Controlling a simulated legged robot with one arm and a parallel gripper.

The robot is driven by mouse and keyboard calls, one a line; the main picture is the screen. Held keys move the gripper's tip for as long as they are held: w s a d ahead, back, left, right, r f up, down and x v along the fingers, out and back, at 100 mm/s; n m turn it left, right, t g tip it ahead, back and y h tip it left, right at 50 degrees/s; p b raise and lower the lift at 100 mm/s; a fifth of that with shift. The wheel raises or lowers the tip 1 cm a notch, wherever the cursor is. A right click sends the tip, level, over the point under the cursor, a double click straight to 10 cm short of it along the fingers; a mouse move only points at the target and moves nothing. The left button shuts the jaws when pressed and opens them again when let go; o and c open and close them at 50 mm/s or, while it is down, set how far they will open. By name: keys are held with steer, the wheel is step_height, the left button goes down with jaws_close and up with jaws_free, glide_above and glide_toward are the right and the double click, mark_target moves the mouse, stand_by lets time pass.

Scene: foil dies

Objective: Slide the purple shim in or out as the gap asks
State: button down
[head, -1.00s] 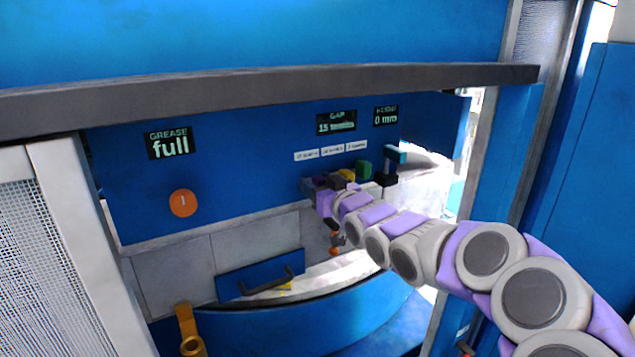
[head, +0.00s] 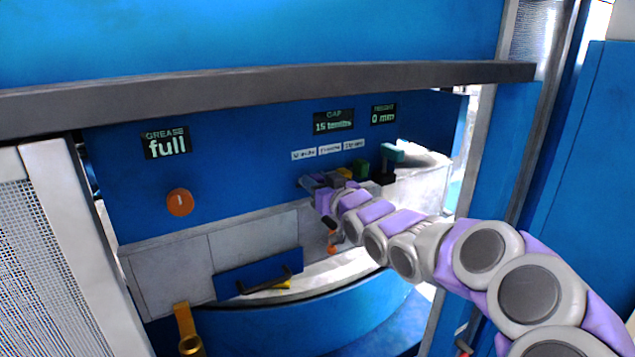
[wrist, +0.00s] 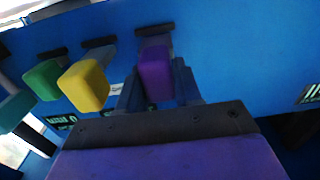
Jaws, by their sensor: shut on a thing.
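The purple shim (wrist: 155,72) shows in the wrist view as a rounded purple block on a grey stem at a dark slot in the blue panel. My gripper (wrist: 158,92) has its dark fingers on either side of the purple block and is shut on it. In the head view my gripper (head: 318,182) is at the panel and hides most of the purple shim. The gap display (head: 333,121) reads 15 tenths.
The yellow block (wrist: 84,85) and green block (wrist: 42,80) stand close beside the purple one. A teal handle (head: 392,153) is to their right in the head view. The height display (head: 383,115) reads 0 mm, the grease display (head: 166,143) full.

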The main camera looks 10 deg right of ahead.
mark_target(311, 176)
steer(key=p+x, duration=0.2)
steer(key=x, duration=0.1)
steer(key=shift+w+r+p, duration=0.1)
steer(key=shift+r+p, duration=0.1)
steer(key=shift+p, duration=0.15)
steer(key=c, duration=1.1)
jaws_free()
steer(key=shift+c, duration=0.2)
steer(key=shift+o, duration=1.4)
steer(key=shift+w+f, duration=0.15)
steer(key=shift+w, duration=0.1)
steer(key=shift+s, duration=0.15)
